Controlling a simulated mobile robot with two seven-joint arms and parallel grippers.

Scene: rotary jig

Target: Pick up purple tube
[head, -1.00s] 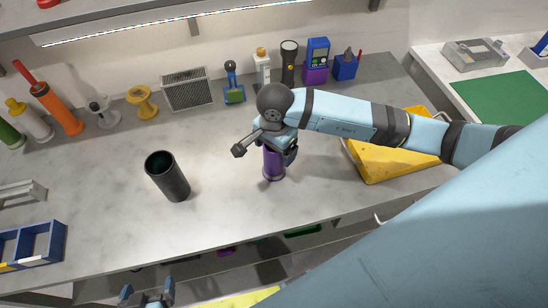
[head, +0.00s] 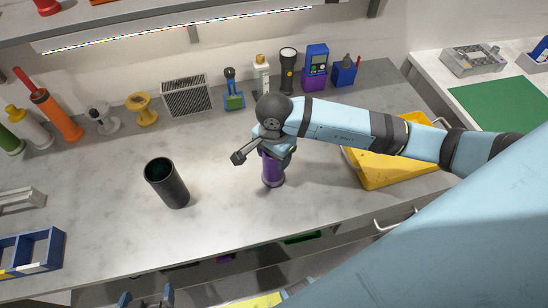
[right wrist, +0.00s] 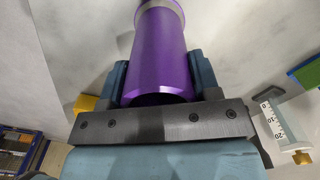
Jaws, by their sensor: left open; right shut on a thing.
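The purple tube (head: 273,170) stands upright on the grey bench, right of the black cup. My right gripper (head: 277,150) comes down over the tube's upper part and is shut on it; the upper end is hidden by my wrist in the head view. In the right wrist view the purple tube (right wrist: 160,55) lies between the two blue fingers, with a grey band at its far end. My left gripper (head: 147,298) is open and empty at the bottom edge of the head view, in front of the bench.
A black open cup (head: 167,183) stands left of the tube. A yellow tray (head: 395,165) lies to the right, under my right arm. Several items line the back, including a grey mesh box (head: 186,95) and a flashlight (head: 287,70). A blue bin (head: 35,250) sits front left.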

